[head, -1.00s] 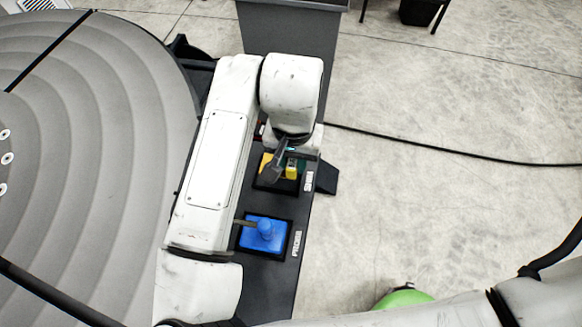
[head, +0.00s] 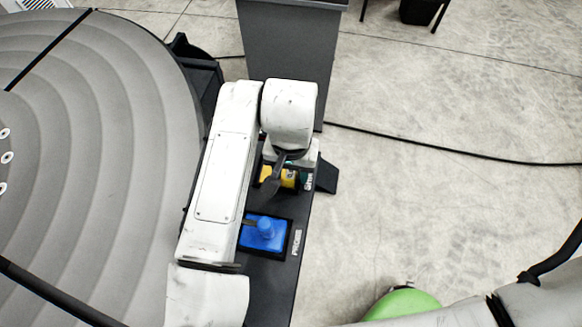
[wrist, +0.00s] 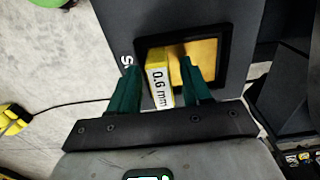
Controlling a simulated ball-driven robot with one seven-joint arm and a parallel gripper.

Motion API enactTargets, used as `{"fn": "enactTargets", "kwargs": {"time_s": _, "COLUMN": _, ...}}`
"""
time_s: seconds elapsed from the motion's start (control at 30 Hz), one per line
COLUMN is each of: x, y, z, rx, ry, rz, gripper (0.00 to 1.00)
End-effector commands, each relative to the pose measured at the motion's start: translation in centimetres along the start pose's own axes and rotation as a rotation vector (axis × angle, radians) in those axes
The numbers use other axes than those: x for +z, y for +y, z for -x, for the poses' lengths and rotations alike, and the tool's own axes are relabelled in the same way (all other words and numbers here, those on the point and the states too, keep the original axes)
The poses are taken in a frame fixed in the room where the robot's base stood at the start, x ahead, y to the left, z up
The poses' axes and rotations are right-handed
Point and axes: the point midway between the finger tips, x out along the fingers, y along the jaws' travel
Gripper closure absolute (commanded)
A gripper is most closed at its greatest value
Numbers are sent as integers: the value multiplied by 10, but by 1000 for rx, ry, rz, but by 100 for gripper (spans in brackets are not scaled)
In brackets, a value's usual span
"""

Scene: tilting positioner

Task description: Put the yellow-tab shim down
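The yellow-tab shim (wrist: 159,88) shows its tab, marked "0.6 mm", in the wrist view. It stands between my two green fingertips at the left side of a black-framed pocket with a yellow floor (wrist: 206,57). My gripper (wrist: 157,85) is open around the tab, with a narrow gap on each side. The shim's lower end is hidden, so I cannot tell how it is seated. In the head view the yellow pocket area (head: 290,178) is partly covered by my wrist, and the fingers are mostly hidden.
A large grey ridged disc (head: 90,150) is at left. A grey bin (head: 290,60) stands behind.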

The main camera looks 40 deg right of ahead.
Motion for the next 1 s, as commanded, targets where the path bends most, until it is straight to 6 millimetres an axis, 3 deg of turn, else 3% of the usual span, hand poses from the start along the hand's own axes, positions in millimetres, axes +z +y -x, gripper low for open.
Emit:
{"fn": "enactTargets", "kwargs": {"time_s": 0.27, "x": 0, "y": 0, "z": 1, "rx": 0, "ry": 0, "rz": 0, "gripper": 47}}
{"fn": "enactTargets", "kwargs": {"time_s": 0.43, "x": 0, "y": 0, "z": 13, "rx": -1, "ry": 2, "rz": -1, "gripper": 47}}
{"fn": "enactTargets", "kwargs": {"time_s": 0.8, "x": -1, "y": 0, "z": 85, "rx": -3, "ry": 2, "rz": -2, "gripper": 47}}
{"fn": "enactTargets", "kwargs": {"time_s": 1.0, "x": 0, "y": 0, "z": 113, "rx": -1, "ry": 1, "rz": -1, "gripper": 47}}
